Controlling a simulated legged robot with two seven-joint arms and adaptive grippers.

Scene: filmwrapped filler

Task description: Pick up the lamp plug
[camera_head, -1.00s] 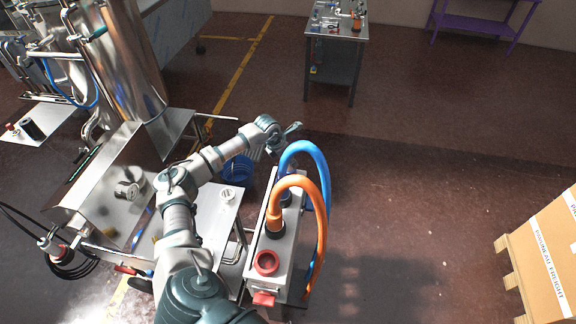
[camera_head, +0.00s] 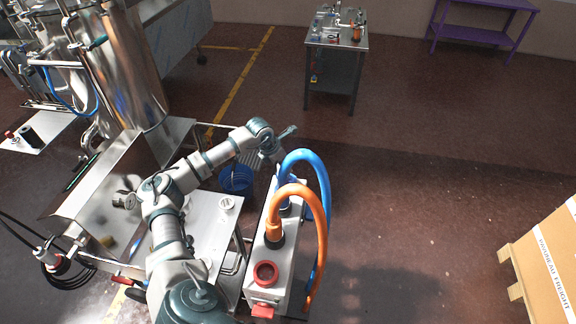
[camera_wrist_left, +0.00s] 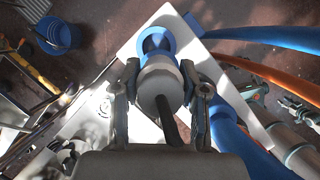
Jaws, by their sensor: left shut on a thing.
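My left gripper (camera_wrist_left: 158,92) is shut on a plug (camera_wrist_left: 160,82) with a pale grey body, a blue collar and a dark cable at its near end. I take this to be the lamp plug. The blue end of the plug lines up with a blue socket (camera_wrist_left: 155,38) on the white socket box; I cannot tell whether it is seated or just clear of it. My right gripper is not in view.
A thick blue hose (camera_head: 325,190) and an orange hose (camera_head: 322,235) arch over the box. A red socket (camera_head: 265,273) is at its near end. A steel table (camera_head: 205,240) stands left of it, with a blue bucket (camera_head: 236,180) behind.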

